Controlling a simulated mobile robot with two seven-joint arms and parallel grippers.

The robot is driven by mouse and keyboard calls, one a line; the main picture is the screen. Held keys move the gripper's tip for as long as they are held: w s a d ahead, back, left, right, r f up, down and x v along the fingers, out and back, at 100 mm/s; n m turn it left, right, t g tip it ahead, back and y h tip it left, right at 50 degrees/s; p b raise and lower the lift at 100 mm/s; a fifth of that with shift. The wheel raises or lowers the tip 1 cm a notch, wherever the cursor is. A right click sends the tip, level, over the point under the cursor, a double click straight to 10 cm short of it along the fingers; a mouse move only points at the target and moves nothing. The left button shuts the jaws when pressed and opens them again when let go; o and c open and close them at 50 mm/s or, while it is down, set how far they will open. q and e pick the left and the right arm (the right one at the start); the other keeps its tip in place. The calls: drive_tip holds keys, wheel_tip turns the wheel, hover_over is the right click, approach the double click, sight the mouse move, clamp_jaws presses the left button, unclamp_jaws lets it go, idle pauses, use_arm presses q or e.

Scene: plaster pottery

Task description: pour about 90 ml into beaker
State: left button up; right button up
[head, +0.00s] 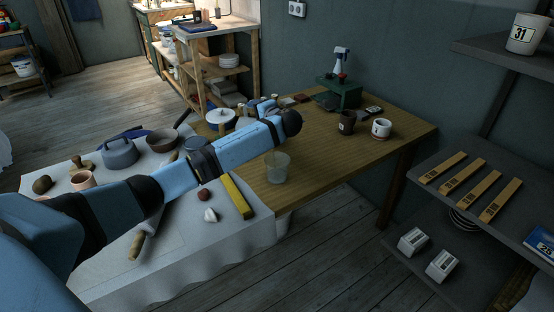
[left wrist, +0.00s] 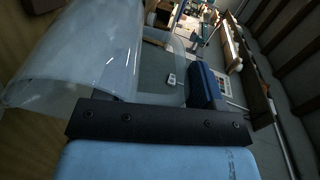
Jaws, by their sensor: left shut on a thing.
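A clear beaker (head: 277,167) stands upright on the wooden table, just below my left forearm in the head view. I cannot make out any liquid in it. My left gripper (head: 266,106) is mostly hidden behind my own arm, above the table. In the left wrist view a large clear vessel (left wrist: 82,52) fills the upper left, very close to the camera. A second clear curved wall (left wrist: 178,68) touches or nearly touches a dark blue finger (left wrist: 205,88). My left gripper is shut on a clear vessel, whose contents I cannot tell. My right gripper is not in view.
A brown mug (head: 346,122) and a white mug (head: 381,128) stand on the right of the table. A green stand (head: 338,94) is behind them. A yellow block (head: 237,196) and several pots lie on the cloth-covered left part. The table's front right is clear.

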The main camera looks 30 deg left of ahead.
sight(249, 118)
use_arm(q)
drive_tip(key=shift+s+d+r+y+p, duration=0.15)
drive_tip(key=shift+d+y, duration=0.1)
drive_tip(key=shift+d, duration=0.2)
drive_tip(key=shift+s+d+r+y+p, duration=0.15)
drive_tip(key=shift+d+y, duration=0.1)
drive_tip(key=shift+d, duration=0.2)
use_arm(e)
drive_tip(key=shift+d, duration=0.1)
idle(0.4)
